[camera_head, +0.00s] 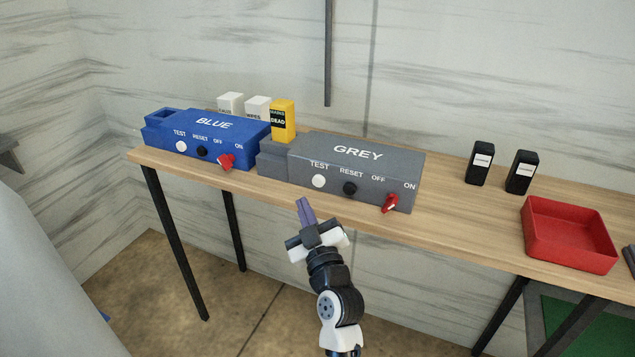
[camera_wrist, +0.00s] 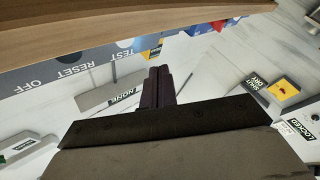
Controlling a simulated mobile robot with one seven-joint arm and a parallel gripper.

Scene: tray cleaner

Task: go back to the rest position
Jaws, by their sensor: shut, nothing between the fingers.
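My gripper (camera_head: 304,205) is in front of the table's front edge, below the grey box, in the head view. Its dark purple fingers are together and empty, pointing up toward the table. They also show closed in the wrist view (camera_wrist: 158,78). My gripper touches nothing that I can see.
A wooden table (camera_head: 455,225) carries a blue box (camera_head: 215,145), a grey box (camera_head: 340,165), a yellow block (camera_head: 283,120) marked DEAD at the grey box's left end, white blocks (camera_head: 230,102), black blocks (camera_head: 480,163) and a red tray (camera_head: 570,262). Floor in front is open.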

